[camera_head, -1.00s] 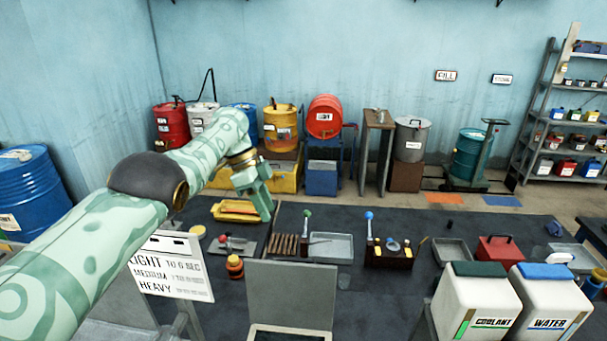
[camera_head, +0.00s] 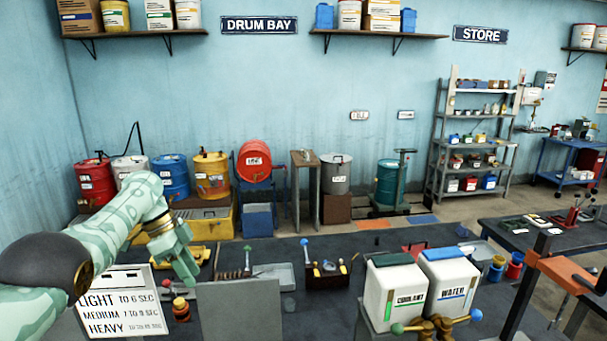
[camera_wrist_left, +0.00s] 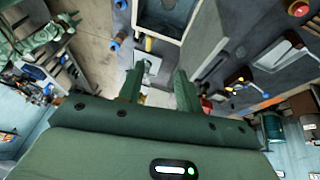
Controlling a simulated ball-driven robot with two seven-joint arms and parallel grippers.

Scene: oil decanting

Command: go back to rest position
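My left arm, pale green with darker patches, comes in from the left in the head view. Its gripper (camera_head: 184,265) hangs fingers down over the dark workbench (camera_head: 330,315), near the lettered sign. In the left wrist view the two green fingers of the left gripper (camera_wrist_left: 158,88) stand apart with nothing held between them. My right gripper does not show in either view.
The sign (camera_head: 125,302) stands close to the left gripper. A grey panel (camera_head: 240,310), a tool caddy (camera_head: 328,275) and the white coolant (camera_head: 393,293) and water (camera_head: 450,280) containers are on the bench side. Drums (camera_head: 211,175) line the wall behind.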

